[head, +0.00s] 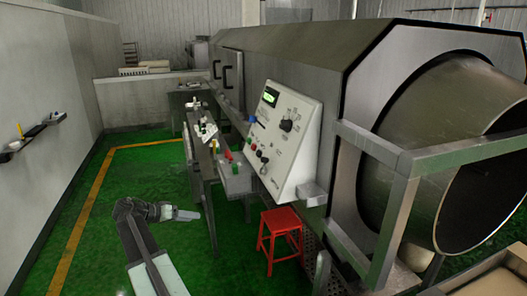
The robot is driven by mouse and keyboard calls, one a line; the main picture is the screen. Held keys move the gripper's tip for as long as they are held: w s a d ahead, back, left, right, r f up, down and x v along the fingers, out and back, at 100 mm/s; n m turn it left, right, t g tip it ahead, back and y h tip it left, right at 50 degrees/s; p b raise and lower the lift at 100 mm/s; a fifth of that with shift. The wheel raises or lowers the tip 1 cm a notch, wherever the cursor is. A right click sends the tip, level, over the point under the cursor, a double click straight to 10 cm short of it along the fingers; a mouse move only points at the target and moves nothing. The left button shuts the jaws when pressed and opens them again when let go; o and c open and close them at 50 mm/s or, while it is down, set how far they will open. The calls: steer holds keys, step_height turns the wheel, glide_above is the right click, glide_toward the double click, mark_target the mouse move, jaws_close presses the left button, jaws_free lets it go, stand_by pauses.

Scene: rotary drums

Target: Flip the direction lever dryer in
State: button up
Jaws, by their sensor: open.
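The dryer (300,50) is a long grey machine with a large open drum (455,150) at its right end. A pale slanted control panel (291,155) is on its side, with a green-lit display (270,97), a black knob (287,125) and small red and dark controls (263,157) low down. Which control is the direction lever is too small to tell. My gripper (188,214) is at the lower left, empty, over the green floor. It is apart from the panel, to its left and below it.
A red stool (279,236) stands below the panel. A narrow bench (199,158) with small items and a grey box (236,178) lies between my gripper and the dryer. A metal frame (398,200) stands before the drum. Green floor (130,175) is clear at left.

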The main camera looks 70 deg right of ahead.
steer(key=s+d+r+m+g+h+p, duration=0.1)
steer(key=s+d+r+m+g, duration=0.15)
steer(key=s+d+r, duration=0.35)
steer(key=s+d+r+m+g+h+p, duration=0.1)
steer(key=s+d+r+m+g, duration=0.15)
steer(key=d+r, duration=0.45)
steer(key=m+g, duration=0.2)
steer(key=m, duration=0.1)
glide_toward(262, 161)
steer(key=s+d, duration=0.1)
steer(key=d, duration=0.2)
steer(key=x, duration=0.7)
steer(key=shift+s, duration=0.5)
jaws_close()
steer(key=shift+a+f, duration=0.1)
